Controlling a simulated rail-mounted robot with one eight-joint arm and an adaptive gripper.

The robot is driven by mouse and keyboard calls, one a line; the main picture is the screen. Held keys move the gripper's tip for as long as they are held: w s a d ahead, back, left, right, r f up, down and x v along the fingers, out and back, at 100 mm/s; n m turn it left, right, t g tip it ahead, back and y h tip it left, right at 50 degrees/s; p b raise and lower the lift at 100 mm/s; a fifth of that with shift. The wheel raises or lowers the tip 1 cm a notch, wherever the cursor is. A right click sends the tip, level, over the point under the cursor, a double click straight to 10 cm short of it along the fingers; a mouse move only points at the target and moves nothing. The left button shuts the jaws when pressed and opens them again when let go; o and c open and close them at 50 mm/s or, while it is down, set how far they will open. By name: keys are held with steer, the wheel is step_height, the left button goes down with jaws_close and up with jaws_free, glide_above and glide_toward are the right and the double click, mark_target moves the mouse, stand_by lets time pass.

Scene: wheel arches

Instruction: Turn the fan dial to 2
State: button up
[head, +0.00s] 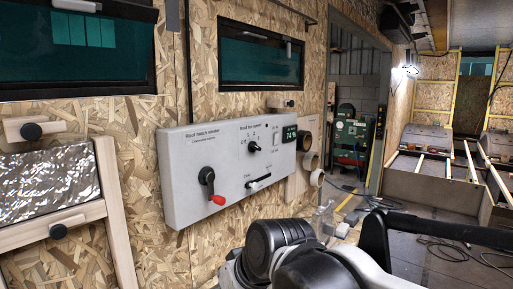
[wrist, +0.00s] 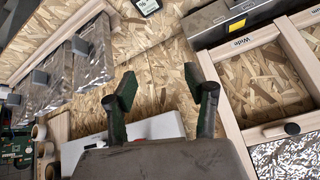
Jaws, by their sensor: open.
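A light grey control panel (head: 225,165) is mounted on the chipboard wall in the head view. The fan dial (head: 253,147), a small black knob, is under the "Roof fan speed" label; its exact setting is too small to read. A hatch crank (head: 207,184) with a red grip is to its left and a slider (head: 259,182) below. In the wrist view my gripper (wrist: 162,90) is open and empty, its fingers wide apart. A white surface (wrist: 155,127), probably the panel, shows behind the fingers. The dial is not visible there.
A green display (head: 290,134) is at the panel's right end. Round pale fittings (head: 311,161) stick out from the wall beyond it. A foil-covered frame (head: 52,180) is at the left. A dark window (head: 260,55) is above. Cables (head: 440,243) lie on the floor at right.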

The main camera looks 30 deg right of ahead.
steer(key=shift+o, duration=0.5)
steer(key=w+d+r+y, duration=0.1)
steer(key=w+d+r, duration=0.1)
steer(key=w, duration=0.3)
steer(key=w+d+r+t+y, duration=0.1)
steer(key=w+d+r, duration=0.1)
steer(key=w+r, duration=0.2)
steer(key=shift+w+d+m, duration=0.25)
steer(key=shift+w+m, duration=0.15)
steer(key=shift+w, duration=0.3)
steer(key=m+t+y+p, duration=0.1)
steer(key=t+y+p, duration=0.1)
steer(key=t, duration=0.7)
glide_toward(257, 146)
steer(key=x, duration=0.3)
steer(key=p+x, duration=0.1)
steer(key=x, duration=0.3)
steer(key=d+x, duration=0.1)
steer(key=x, duration=0.2)
steer(key=shift+w+a+f, duration=0.15)
steer(key=shift+w, duration=0.3)
steer(key=c, duration=1.2)
